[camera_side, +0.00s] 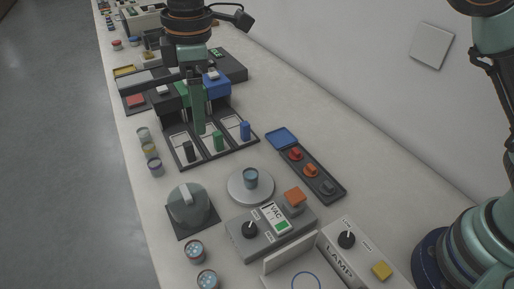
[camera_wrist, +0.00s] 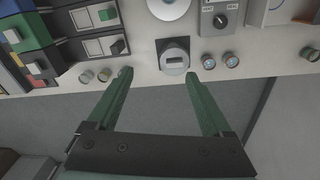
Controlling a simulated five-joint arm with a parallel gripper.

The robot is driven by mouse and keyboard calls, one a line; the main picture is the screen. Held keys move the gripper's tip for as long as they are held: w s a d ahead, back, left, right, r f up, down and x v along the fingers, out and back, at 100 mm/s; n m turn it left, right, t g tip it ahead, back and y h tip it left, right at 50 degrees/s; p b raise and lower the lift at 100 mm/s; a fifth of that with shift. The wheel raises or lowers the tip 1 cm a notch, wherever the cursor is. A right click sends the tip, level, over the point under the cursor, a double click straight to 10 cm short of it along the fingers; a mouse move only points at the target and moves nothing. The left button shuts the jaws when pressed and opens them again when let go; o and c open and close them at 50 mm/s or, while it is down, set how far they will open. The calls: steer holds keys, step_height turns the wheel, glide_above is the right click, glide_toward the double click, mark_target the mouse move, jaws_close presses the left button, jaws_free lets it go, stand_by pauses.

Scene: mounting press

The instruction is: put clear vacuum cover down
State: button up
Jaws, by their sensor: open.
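The clear vacuum cover (camera_side: 190,205) is a smoky see-through dome with a pale bar handle on top. It sits on a dark square pad at the table's front edge; it also shows in the wrist view (camera_wrist: 175,58). The round metal plate (camera_side: 242,193) is to its right, with a blue-rimmed cup (camera_side: 251,178) standing on it uncovered. My gripper (camera_wrist: 158,75) is open, with nothing between its green fingers. In the wrist view the cover appears just beyond and between the fingertips, apart from them. In the side view a green finger hangs before the trays, away from the cover.
The grey VAC box (camera_side: 270,232) with a knob and orange lever stands beside the plate. Trays with black, green and blue handles (camera_side: 213,148) are behind. Small jars (camera_side: 195,251) line the front edge. A LAMP box (camera_side: 347,262) is at right.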

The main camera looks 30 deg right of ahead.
steer(key=d+r+m+t, duration=0.1)
steer(key=d+r+m, duration=0.35)
steer(key=d, duration=0.65)
steer(key=s+d+f+m+t, duration=0.1)
steer(key=s+d+m, duration=0.4)
steer(key=d, duration=0.6)
steer(key=s+d+f+m+t, duration=0.1)
steer(key=s+d+m+t, duration=0.2)
steer(key=s+d+m, duration=0.3)
steer(key=s+d, duration=0.2)
steer(key=d, duration=0.2)
steer(key=shift+s+d+f, duration=0.25)
steer(key=shift+s+d, duration=0.05)
steer(key=shift+d, duration=0.05)
